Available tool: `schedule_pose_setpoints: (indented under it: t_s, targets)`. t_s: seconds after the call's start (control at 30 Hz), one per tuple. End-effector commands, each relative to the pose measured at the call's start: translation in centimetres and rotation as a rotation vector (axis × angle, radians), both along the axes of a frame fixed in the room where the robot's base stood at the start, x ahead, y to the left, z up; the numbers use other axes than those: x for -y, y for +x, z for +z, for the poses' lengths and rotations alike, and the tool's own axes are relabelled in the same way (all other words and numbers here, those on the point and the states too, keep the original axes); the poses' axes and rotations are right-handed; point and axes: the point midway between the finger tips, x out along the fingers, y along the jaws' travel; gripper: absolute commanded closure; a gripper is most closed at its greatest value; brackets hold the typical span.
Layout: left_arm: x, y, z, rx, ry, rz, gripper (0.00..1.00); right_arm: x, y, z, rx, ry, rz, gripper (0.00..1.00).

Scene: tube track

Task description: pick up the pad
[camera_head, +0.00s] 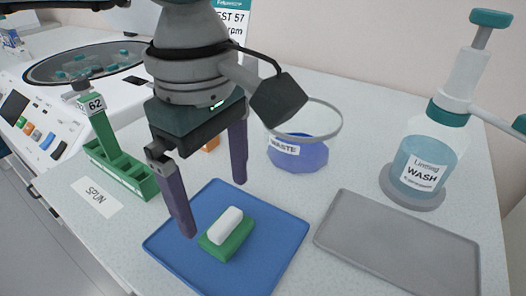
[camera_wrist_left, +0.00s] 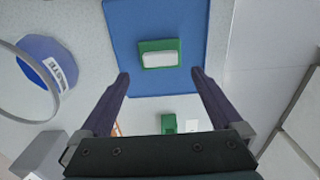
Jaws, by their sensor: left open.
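The pad (camera_head: 228,239) is a green block with a white rounded top, lying on the blue mat (camera_head: 272,262). In the left wrist view the pad (camera_wrist_left: 160,54) lies on the blue mat (camera_wrist_left: 126,22), beyond the fingertips and roughly centred between them. My left gripper (camera_head: 214,209) is open and empty, with its purple fingers pointing down above the mat. In the left wrist view its fingers (camera_wrist_left: 160,73) are spread wide and do not touch the pad. My right gripper does not show in either view.
A blue waste bowl (camera_head: 299,154) with a ring above it stands behind the mat. A grey tray (camera_head: 398,243) and a wash bottle (camera_head: 424,163) are at the right. A green tube rack (camera_head: 122,170) and a white centrifuge (camera_head: 60,112) are at the left.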

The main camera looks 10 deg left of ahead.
Motion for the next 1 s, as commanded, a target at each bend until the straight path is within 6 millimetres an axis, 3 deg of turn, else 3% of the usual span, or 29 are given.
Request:
schedule_pose_setpoints:
  t_s: [0.3, 0.6, 1.0]
  targets:
    - [0.8, -0.5, -4.5, -0.003, -0.001, 0.001, 0.0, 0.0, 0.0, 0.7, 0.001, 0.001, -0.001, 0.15]
    - [0.8, -0.5, -5.2, -0.002, -0.002, 0.001, 0.0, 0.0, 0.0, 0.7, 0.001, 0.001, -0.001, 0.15]
    - [0.8, -0.5, -5.1, -0.001, -0.002, 0.001, 0.44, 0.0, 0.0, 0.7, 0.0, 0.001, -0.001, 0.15]
